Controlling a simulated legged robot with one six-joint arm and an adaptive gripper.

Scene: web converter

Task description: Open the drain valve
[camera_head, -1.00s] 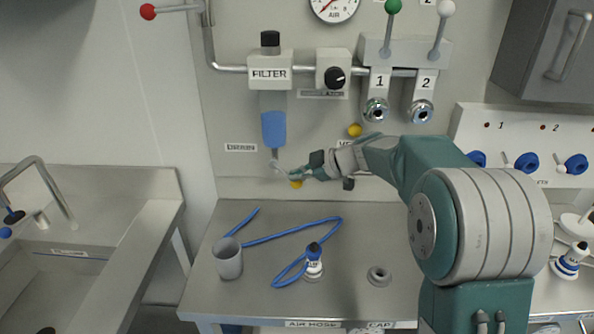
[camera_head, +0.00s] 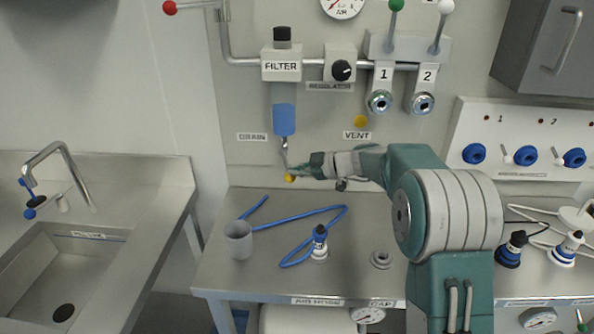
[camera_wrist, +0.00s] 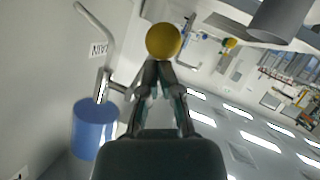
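The drain valve (camera_head: 285,147) hangs under the filter's blue bowl (camera_head: 284,119), right of the DRAIN label (camera_head: 252,137). Its handle hangs nearly straight down and ends in a yellow ball (camera_head: 290,178). The ball also shows in the wrist view (camera_wrist: 163,41), just beyond my fingertips. My gripper (camera_head: 305,170) reaches in from the right, next to the ball. In the wrist view my gripper (camera_wrist: 158,68) has its fingers close together at the handle just behind the ball. The fingers partly hide the handle, and the exact contact is hard to see.
A grey cup (camera_head: 238,241), a blue hose (camera_head: 318,215) and its nozzle (camera_head: 319,243) are on the bench (camera_head: 222,272) below. A yellow VENT knob (camera_head: 361,121) is on the wall above my arm. A sink (camera_head: 65,270) is at the left.

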